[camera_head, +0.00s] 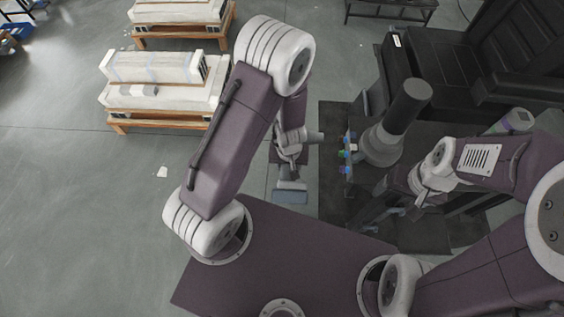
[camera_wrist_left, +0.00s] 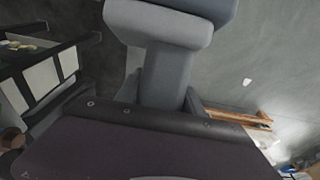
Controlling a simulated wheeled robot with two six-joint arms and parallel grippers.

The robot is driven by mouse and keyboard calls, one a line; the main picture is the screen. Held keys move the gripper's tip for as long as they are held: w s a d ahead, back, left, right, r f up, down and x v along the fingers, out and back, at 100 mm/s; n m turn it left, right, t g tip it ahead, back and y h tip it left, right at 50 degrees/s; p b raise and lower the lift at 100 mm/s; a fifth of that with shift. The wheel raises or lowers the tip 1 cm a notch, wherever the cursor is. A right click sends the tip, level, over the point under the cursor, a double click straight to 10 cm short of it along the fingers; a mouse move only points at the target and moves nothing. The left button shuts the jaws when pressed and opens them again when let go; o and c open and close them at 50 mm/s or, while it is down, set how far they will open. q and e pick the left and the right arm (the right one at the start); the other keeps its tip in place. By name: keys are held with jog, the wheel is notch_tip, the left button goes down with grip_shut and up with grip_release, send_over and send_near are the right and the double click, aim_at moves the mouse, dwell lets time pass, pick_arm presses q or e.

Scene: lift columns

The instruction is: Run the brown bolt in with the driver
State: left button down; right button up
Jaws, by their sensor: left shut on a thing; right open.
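My left gripper (camera_head: 291,153) is shut on a grey driver (camera_head: 290,190), left of the lift column. In the left wrist view the driver (camera_wrist_left: 160,70) fills the top middle, between the two fingers. Small coloured bolt heads (camera_head: 343,155), blue and green among them, sit at the left side of the column's foot. The dark lift column (camera_head: 405,105) stands tilted in the picture on a grey round foot. My right gripper (camera_head: 384,214) is open, low in front of the column; its fingertips are hard to see.
A black machine with a seat-like back (camera_head: 450,65) stands behind the column. Wooden pallets with pale blocks (camera_head: 165,90) lie on the floor at the upper left. A can-like object (camera_head: 515,121) shows behind my right arm.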

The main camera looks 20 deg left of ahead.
pick_arm(q)
jog(key=shift+w+d+p, duration=0.2)
jog(key=shift+d+p, duration=0.35)
jog(key=shift+d, duration=0.15)
jog(key=shift+w+d+p, duration=0.25)
jog(key=shift+d+p, duration=0.25)
jog(key=shift+d, duration=0.25)
jog(key=shift+w+d+p, duration=0.2)
jog(key=shift+d+p, duration=0.35)
jog(key=shift+d, duration=0.15)
jog(key=shift+r, duration=0.15)
jog(key=shift+w+d+p, duration=0.15)
jog(key=shift+d+p, duration=0.45)
jog(key=shift+p, duration=0.3)
jog(key=shift+w+d+p, duration=0.2)
jog(key=shift+d+p, duration=0.5)
jog(key=shift+p, duration=0.9)
dwell(2.8)
